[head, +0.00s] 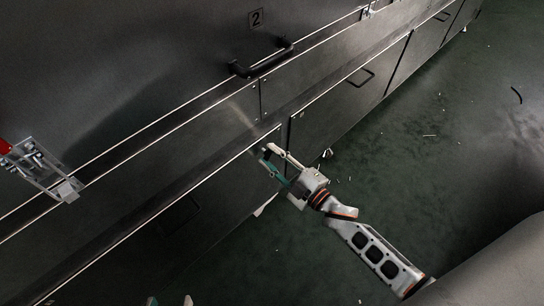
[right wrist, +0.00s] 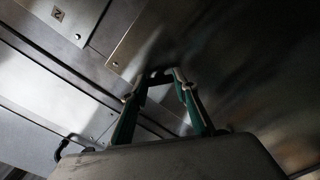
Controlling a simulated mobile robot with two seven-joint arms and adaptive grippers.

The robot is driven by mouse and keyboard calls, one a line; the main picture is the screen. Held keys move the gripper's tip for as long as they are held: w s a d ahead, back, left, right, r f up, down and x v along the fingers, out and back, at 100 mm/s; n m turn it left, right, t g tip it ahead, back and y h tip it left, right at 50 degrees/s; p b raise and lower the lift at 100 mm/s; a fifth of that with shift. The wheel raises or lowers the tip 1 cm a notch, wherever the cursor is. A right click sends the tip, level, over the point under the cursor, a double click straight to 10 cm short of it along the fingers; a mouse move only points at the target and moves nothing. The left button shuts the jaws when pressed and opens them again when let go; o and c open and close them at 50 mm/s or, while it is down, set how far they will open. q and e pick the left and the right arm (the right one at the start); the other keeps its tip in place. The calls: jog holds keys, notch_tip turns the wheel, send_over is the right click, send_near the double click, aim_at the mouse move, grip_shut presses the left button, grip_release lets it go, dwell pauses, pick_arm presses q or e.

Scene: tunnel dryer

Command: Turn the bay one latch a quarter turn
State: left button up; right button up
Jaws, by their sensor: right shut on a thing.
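My right gripper (head: 269,153) reaches up to the lower panel edge of the dark dryer wall. It is shut on a small dark latch (right wrist: 159,77), which shows between the fingertips in the right wrist view. The fingers hide part of the latch, and its exact angle is hard to tell. No bay number is readable beside it. Two pale fingertips of my left gripper (head: 169,301) show at the bottom edge of the head view. They are apart with nothing visible between them.
A black bar handle (head: 264,61) sits under a plate marked 2 (head: 256,18). A clamp with a red grip (head: 40,169) juts from the ledge at the left. Lower panels have thin pull handles (head: 361,78). The green floor (head: 420,140) has scattered scraps.

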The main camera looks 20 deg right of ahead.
pick_arm(q)
jog(key=shift+d+r+n+b, duration=0.2)
jog(key=shift+d+n+b, duration=0.45)
jog(key=shift+d, duration=0.25)
pick_arm(e)
jog(key=n, duration=0.7)
jog(key=shift+f, duration=0.15)
pick_arm(q)
jog(key=shift+f, duration=0.1)
pick_arm(e)
jog(key=shift+n, duration=0.3)
jog(key=o, duration=1.1)
pick_arm(q)
jog(key=shift+s, duration=0.1)
jog(key=shift+f, duration=0.1)
pick_arm(e)
jog(key=shift+s, duration=0.1)
jog(key=v, duration=1.2)
